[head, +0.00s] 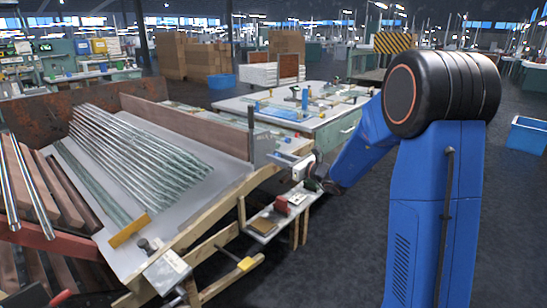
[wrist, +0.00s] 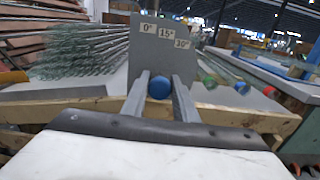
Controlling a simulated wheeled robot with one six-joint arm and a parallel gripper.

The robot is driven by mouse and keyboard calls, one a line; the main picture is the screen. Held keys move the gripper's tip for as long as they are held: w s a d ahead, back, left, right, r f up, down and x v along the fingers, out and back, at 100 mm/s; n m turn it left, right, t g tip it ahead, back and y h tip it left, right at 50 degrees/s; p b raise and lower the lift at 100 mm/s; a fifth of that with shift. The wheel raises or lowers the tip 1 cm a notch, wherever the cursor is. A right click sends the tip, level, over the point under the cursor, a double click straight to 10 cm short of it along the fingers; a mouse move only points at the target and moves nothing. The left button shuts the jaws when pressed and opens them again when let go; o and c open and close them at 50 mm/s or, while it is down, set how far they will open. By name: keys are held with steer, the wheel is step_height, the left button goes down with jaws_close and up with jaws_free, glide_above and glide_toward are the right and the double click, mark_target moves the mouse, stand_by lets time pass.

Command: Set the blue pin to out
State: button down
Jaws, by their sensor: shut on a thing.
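The blue pin (wrist: 160,88) shows a round blue end in the wrist view. It sits between the fingertips of my gripper (wrist: 161,80), which is shut on it. Behind it stands a grey plate (wrist: 140,60) with labels 0°, 15° and 30°. The pin is below these labels, and its shaft is hidden behind its blue end, so how deep it sits cannot be told. The pin cannot be made out clearly there.
Glass tubes (head: 140,155) lie on the sloped rack, left of the plate. A wooden frame (head: 225,205) runs along the rack's near side. A small shelf (head: 265,222) with small items is below my gripper. A white-topped bench (head: 330,118) stands behind.

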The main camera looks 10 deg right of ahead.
steer(key=c, duration=1.4)
jaws_free()
steer(key=shift+c, duration=0.2)
steer(key=v, duration=1.7)
steer(key=shift+d, duration=0.15)
steer(key=shift+s, duration=0.1)
